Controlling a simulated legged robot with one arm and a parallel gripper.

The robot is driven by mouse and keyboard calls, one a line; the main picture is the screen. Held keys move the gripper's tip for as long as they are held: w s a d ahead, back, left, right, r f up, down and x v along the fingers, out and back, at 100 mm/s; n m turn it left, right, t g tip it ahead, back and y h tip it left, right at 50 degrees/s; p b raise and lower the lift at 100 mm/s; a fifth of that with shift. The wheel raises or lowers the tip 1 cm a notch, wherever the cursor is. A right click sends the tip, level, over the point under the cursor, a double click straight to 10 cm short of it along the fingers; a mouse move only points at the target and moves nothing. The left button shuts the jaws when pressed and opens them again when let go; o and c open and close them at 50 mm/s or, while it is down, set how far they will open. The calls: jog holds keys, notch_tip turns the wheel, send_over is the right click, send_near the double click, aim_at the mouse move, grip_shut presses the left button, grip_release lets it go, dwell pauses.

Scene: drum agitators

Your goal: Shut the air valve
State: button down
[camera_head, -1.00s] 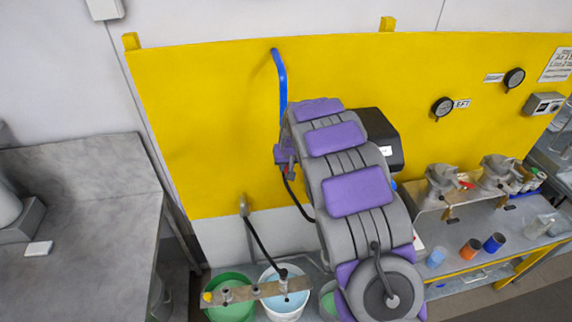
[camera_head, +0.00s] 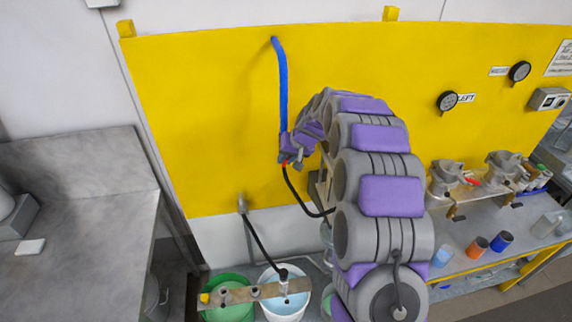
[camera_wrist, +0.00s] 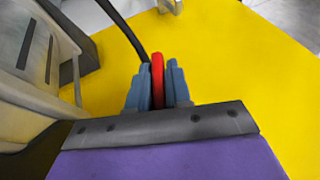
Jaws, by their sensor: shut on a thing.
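The air valve's red handle (camera_wrist: 157,80) stands between the two blue-grey fingers of my gripper (camera_wrist: 158,88) in the wrist view, with a finger against each side. My gripper is shut on it. In the head view, a blue pipe (camera_head: 281,85) runs down the yellow panel (camera_head: 200,110) to the valve at its lower end. My gripper (camera_head: 288,160) is at that lower end, and only a bit of red shows there. The valve body is mostly hidden by my gripper and arm.
A black hose (camera_head: 298,199) hangs below the valve. A green bucket (camera_head: 228,313) and a white bucket (camera_head: 283,309) stand below, under a metal bar (camera_head: 240,294). A grey counter (camera_head: 90,220) is at left. A bench with drum agitators (camera_head: 445,178) is at right.

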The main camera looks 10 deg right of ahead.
jog(key=shift+m+y+b, duration=0.3)
jog(key=shift+y+b, duration=1.1)
jog(key=shift+b, duration=0.6)
jog(key=c, duration=1.1)
grip_release()
jog(key=shift+c, duration=0.2)
jog(key=shift+d+r, duration=0.1)
jog(key=b+v, duration=0.1)
jog(key=v, duration=1.6)
jog(key=shift+s+d, duration=0.15)
jog(key=shift+d, duration=0.15)
